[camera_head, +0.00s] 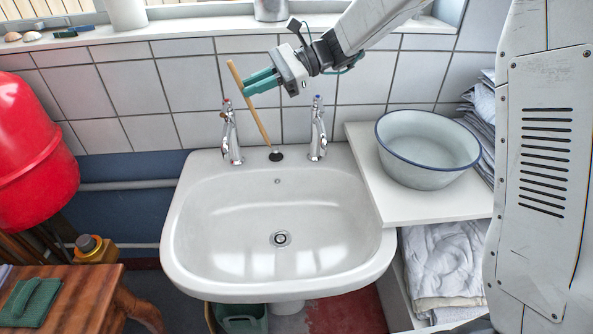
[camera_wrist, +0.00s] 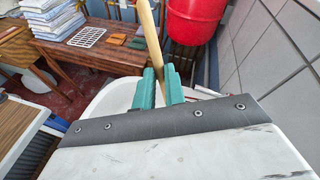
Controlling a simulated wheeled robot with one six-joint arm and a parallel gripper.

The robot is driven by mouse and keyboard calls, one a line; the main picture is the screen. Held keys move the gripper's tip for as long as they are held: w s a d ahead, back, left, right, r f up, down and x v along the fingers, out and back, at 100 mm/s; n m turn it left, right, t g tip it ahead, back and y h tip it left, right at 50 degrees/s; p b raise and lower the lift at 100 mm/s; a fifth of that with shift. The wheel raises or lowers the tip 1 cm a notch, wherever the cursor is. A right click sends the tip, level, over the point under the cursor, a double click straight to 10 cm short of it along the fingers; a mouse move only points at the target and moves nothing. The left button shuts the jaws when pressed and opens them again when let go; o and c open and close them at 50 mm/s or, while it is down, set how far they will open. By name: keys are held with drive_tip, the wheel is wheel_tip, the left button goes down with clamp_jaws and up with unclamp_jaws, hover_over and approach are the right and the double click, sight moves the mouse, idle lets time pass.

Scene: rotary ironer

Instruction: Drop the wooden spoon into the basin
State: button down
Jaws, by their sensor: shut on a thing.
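The wooden spoon (camera_head: 261,123) shows as a long pale stick, tilted, with its upper end to the left. My gripper (camera_head: 247,85) is shut on it near the upper end, above the back of the white sink (camera_head: 200,225). A dark round thing (camera_head: 276,156) lies at the stick's lower end by the taps; I cannot tell whether it belongs to the spoon. The wrist view shows the stick (camera_wrist: 150,38) between the green fingers (camera_wrist: 159,80). A blue-rimmed enamel basin (camera_head: 428,172) stands on the shelf right of the sink. Its visible inside is pale.
Two chrome taps, left (camera_head: 230,135) and right (camera_head: 317,130), rise from the sink's back edge. The tiled wall (camera_head: 150,85) is close behind my gripper. Folded cloths (camera_head: 480,115) are stacked right of the basin. A red container (camera_head: 35,145) hangs at the left.

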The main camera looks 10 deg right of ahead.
drive_tip(key=s+d+f+m+t, duration=0.1)
drive_tip(key=s+f, duration=0.3)
drive_tip(key=f, duration=0.6)
drive_tip(key=s+d+f+m+t, duration=0.1)
drive_tip(key=s+f, duration=0.4)
drive_tip(key=f, duration=0.6)
drive_tip(key=shift+d+f+m+t+y, duration=0.2)
drive_tip(key=shift+d+m+t+y, duration=0.15)
drive_tip(key=shift+d+t, duration=0.75)
drive_tip(key=shift+d, duration=0.2)
drive_tip(key=c, duration=1.4)
unclamp_jaws()
